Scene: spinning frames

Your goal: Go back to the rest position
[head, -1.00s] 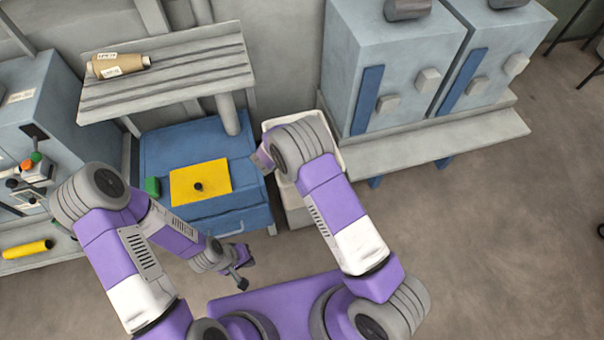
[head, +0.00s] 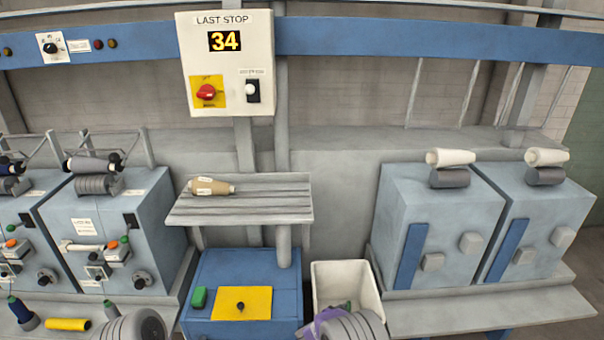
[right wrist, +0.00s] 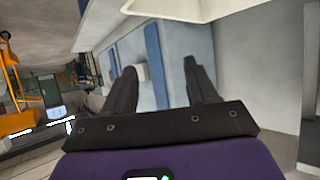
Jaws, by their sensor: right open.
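My right gripper (right wrist: 158,85) shows in the right wrist view with its two dark fingers apart and nothing between them. Beyond the fingers is a grey-blue cabinet front with a blue strip. My left gripper is not seen in any current frame.
A white bin (head: 345,281) stands beside a blue cabinet (head: 268,324) with a yellow plate (head: 242,303). A slatted shelf (head: 265,206) holds a tan cone (head: 211,187). Spinning units (head: 113,230) stand left, grey-blue cabinets (head: 432,205) right.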

